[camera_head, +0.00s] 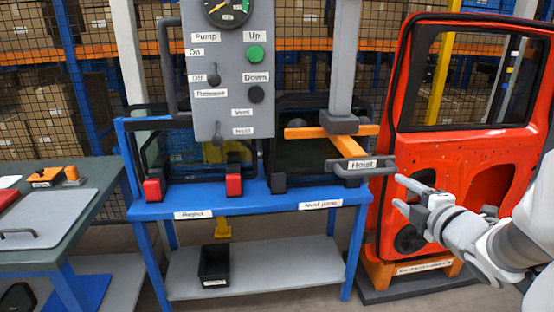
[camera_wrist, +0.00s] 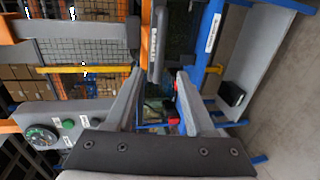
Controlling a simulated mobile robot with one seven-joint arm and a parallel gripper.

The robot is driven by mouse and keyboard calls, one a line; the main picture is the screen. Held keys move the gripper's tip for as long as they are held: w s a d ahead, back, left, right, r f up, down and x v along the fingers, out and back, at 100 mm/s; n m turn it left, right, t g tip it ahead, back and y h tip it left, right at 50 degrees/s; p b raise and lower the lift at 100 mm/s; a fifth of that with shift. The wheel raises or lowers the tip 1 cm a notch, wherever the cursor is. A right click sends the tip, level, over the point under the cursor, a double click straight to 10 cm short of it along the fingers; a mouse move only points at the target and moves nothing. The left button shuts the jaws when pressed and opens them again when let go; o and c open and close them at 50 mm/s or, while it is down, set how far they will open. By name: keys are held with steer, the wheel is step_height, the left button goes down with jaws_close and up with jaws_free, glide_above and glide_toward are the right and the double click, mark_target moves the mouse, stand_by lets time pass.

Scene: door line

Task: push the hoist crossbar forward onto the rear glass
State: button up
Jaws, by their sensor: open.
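The hoist has an orange crossbar (camera_head: 332,132) under a grey vertical post (camera_head: 343,60). An orange arm runs from it toward me to a grey handle (camera_head: 370,171) labelled "Hoist". A dark framed pane (camera_head: 300,158) stands behind the crossbar in the rack slot labelled "Next pane"; I cannot tell if the crossbar touches it. My gripper (camera_head: 398,192) is open and empty, just right of and slightly below the handle's right end. In the wrist view the handle (camera_wrist: 156,50) shows ahead of and between the open fingertips (camera_wrist: 161,72).
A grey control panel (camera_head: 230,75) with a gauge and buttons stands left of the hoist. The blue rack (camera_head: 255,200) holds another pane at left. A red car door (camera_head: 400,215) stands close at right. A black bin (camera_head: 214,265) sits on the lower shelf. A workbench (camera_head: 60,210) is far left.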

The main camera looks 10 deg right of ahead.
mark_target(372, 174)
steer(key=b+x, duration=0.4)
steer(key=x, duration=0.9)
steer(key=shift+w+f+b, duration=0.15)
steer(key=shift+w+b, duration=0.15)
steer(key=shift+w, duration=0.65)
steer(key=shift+c, duration=0.2)
jaws_close()
